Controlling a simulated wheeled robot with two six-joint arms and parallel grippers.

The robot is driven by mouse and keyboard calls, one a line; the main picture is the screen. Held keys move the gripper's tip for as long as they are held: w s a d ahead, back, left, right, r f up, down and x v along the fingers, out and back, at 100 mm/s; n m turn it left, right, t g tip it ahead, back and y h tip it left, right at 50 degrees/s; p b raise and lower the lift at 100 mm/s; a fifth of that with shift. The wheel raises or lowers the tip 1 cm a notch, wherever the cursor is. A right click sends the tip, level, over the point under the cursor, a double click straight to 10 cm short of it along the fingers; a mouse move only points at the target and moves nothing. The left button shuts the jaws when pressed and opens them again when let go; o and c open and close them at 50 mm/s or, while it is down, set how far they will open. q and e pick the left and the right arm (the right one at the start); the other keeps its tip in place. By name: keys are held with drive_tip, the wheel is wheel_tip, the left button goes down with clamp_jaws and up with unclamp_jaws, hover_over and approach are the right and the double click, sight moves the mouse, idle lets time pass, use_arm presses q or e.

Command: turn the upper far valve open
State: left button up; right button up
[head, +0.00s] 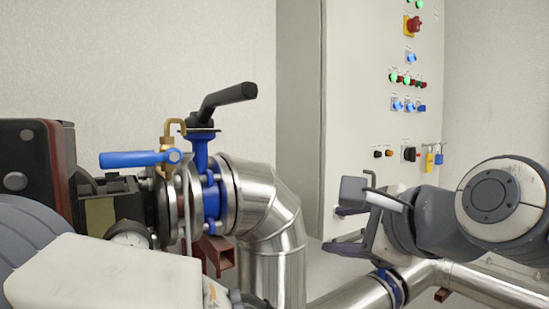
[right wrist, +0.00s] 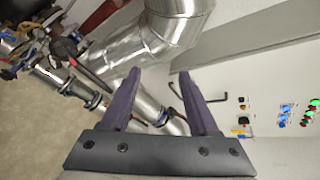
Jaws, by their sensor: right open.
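The upper valve has a blue body (head: 211,195) on the silver pipe and a long black lever (head: 228,100) on top. The lever slants up to the right in the head view. My right gripper (head: 347,230) is to the right of the valve and lower than its lever, apart from it. Its jaws are open and empty, and both fingers also show in the right wrist view (right wrist: 157,80). Part of my left arm fills the lower left of the head view; its gripper is not in view.
A smaller blue lever (head: 138,158) with a brass fitting is left of the valve. The silver pipe elbow (head: 265,200) bends down between valve and right gripper. A lower pipe (head: 490,283) runs below my right arm. A control cabinet (head: 355,100) stands behind.

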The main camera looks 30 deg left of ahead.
sight(241, 93)
drive_tip(key=s+a+r+m+y, duration=0.1)
drive_tip(key=s+r+m+y, duration=0.15)
drive_tip(key=r, duration=0.45)
drive_tip(key=s+a+r+m+y+p, duration=0.1)
drive_tip(key=s+a+r+m, duration=0.1)
drive_tip(key=s+r, duration=0.3)
drive_tip(key=s+a+r+m+y, duration=0.1)
drive_tip(key=s+r+m+y, duration=0.1)
drive_tip(key=r, duration=0.6)
drive_tip(key=shift+g, duration=0.5)
drive_tip(key=p+x, duration=0.1)
drive_tip(key=x, duration=0.5)
drive_tip(key=p+x, duration=0.1)
drive_tip(key=x, duration=0.2)
drive_tip(key=shift+s+a+p, duration=0.2)
drive_tip(key=shift+a+p, duration=0.1)
drive_tip(key=shift+p, duration=0.05)
drive_tip(key=shift+w+a, duration=0.2)
drive_tip(key=shift+a, duration=0.3)
clamp_jaws()
